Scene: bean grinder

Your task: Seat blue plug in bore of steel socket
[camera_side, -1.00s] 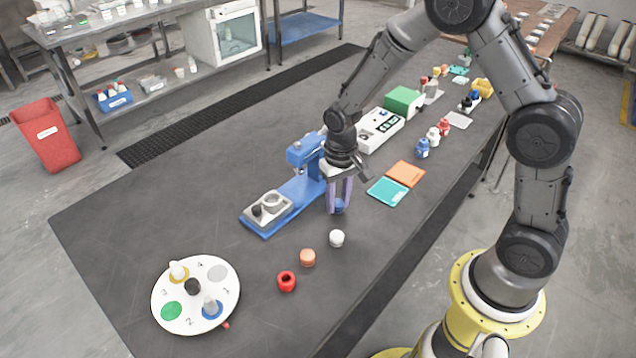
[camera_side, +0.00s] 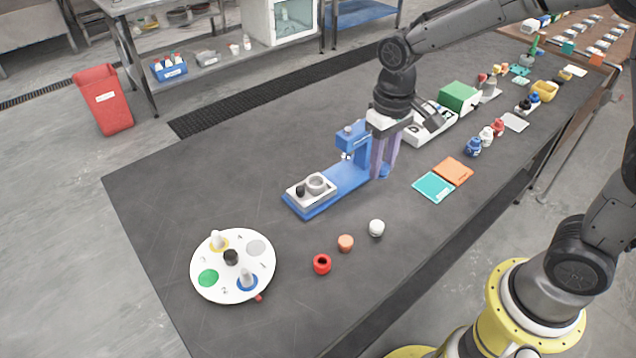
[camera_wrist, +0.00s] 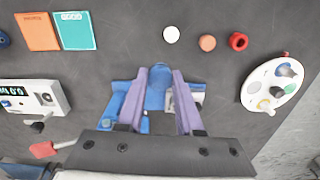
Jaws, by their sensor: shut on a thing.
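My gripper (camera_side: 383,168) hangs above the table beside the column end of the blue press. It also shows in the wrist view (camera_wrist: 158,75), its two purple fingers shut on the blue plug (camera_wrist: 159,86). In the side view the plug is mostly hidden by the fingers and blends with the blue press behind. The steel socket (camera_side: 316,184) is a grey ring with an open bore, standing on a grey block at the left front end of the press base. The plug is apart from the socket, to its right. In the wrist view the fingers mostly hide the socket.
The blue press (camera_side: 351,140) stands close to my gripper. White (camera_side: 376,228), orange (camera_side: 345,243) and red (camera_side: 322,264) small parts lie in front, with a round white tray (camera_side: 205,285) at left. Teal (camera_side: 433,187) and orange cards lie right. A white device (camera_side: 432,125) stands behind.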

